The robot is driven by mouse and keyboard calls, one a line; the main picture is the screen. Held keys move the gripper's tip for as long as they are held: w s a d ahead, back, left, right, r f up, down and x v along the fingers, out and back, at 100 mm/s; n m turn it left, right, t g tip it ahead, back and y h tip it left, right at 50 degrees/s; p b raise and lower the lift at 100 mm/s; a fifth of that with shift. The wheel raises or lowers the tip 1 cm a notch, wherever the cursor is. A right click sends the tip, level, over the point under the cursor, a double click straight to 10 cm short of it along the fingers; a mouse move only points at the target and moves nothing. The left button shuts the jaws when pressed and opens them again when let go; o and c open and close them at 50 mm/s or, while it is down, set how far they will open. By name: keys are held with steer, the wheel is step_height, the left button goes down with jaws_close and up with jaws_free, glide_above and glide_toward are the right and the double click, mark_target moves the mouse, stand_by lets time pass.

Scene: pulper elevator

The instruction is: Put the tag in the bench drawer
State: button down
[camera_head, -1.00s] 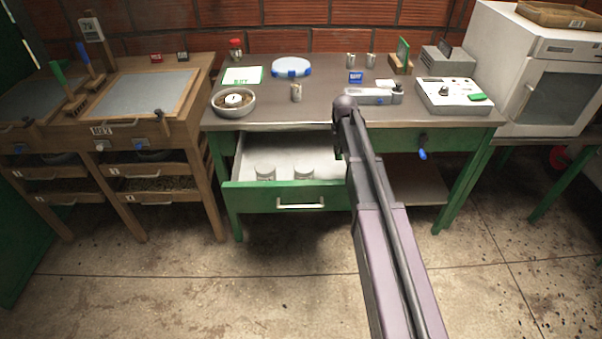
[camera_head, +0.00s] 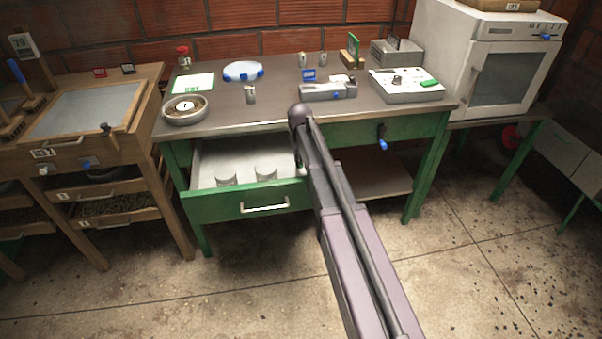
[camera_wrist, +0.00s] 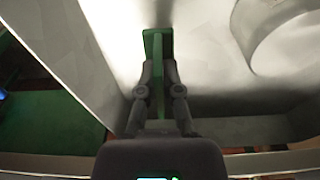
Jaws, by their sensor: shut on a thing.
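The bench drawer (camera_head: 232,207) is pulled open under the metal-topped bench, with a green front and a pale inside. My arm reaches over its right end in the head view, so the gripper and that end of the drawer are mostly hidden there. In the wrist view my gripper (camera_wrist: 158,85) is shut on a thin green piece, which looks like the tag (camera_wrist: 157,48). It is held between the fingertips, inside or just above the drawer, close to a pale side wall (camera_wrist: 95,50). I cannot tell whether the tag touches the drawer floor.
Two pale round containers (camera_head: 226,173) (camera_head: 265,172) stand in the drawer; a round one shows at right in the wrist view (camera_wrist: 290,42). On the bench top (camera_head: 225,110) are a bowl (camera_head: 185,110), a scale (camera_head: 405,87) and a wooden block with a green card (camera_head: 352,52).

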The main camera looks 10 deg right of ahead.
mark_target(299, 174)
steer(key=shift+f+b, duration=0.4)
steer(key=shift+f, duration=0.35)
steer(key=shift+f+b, duration=1.85)
steer(key=shift+f, duration=0.15)
steer(key=c, duration=0.8)
jaws_free()
steer(key=r+p, duration=0.4)
steer(key=s+r+p, duration=0.1)
steer(key=r+p, duration=0.7)
steer(key=shift+s+r, duration=0.1)
steer(key=shift+s, duration=0.15)
